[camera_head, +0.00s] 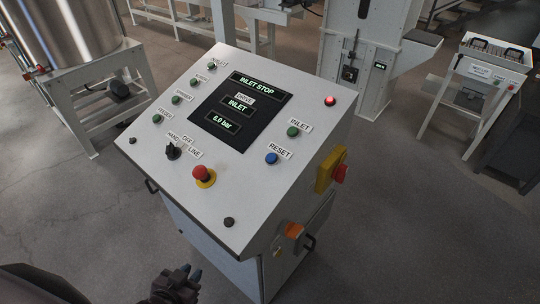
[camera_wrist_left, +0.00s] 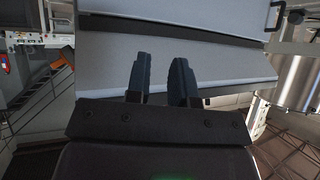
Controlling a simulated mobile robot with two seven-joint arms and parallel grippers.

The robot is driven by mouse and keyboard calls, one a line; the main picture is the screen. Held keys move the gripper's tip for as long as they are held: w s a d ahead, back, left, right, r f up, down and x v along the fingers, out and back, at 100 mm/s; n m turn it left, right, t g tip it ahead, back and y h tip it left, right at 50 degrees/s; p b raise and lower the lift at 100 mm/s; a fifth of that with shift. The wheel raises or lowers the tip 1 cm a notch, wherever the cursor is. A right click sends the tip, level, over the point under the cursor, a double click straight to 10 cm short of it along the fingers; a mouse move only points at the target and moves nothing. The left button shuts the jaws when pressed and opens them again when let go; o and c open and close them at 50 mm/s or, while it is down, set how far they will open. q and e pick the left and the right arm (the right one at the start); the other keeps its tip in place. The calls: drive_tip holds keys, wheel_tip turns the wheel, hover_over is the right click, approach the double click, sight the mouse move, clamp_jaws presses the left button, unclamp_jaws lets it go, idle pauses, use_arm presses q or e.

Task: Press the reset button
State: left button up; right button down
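The reset button (camera_head: 271,159) is a small blue round button on the right part of the sloped grey console panel (camera_head: 300,185), just below the RESET label (camera_head: 280,150). Nothing covers it in the head view. My left gripper (camera_head: 190,272) is at the bottom of the head view, in front of and below the panel, well apart from the button. In the left wrist view its two dark fingers (camera_wrist_left: 160,72) stand apart with nothing between them. The button cannot be made out in the wrist view. My right gripper is not in view.
A green inlet button (camera_head: 293,132) is just above the reset button. A red emergency stop (camera_head: 202,174), a selector knob (camera_head: 172,152) and a screen (camera_head: 240,110) reading INLET STOP and 6.0 bar are on the panel. A red lamp (camera_head: 330,100) is lit. A yellow-backed switch (camera_head: 328,171) sticks out on the right side.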

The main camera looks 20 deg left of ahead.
use_arm(q)
clamp_jaws()
idle(1.0)
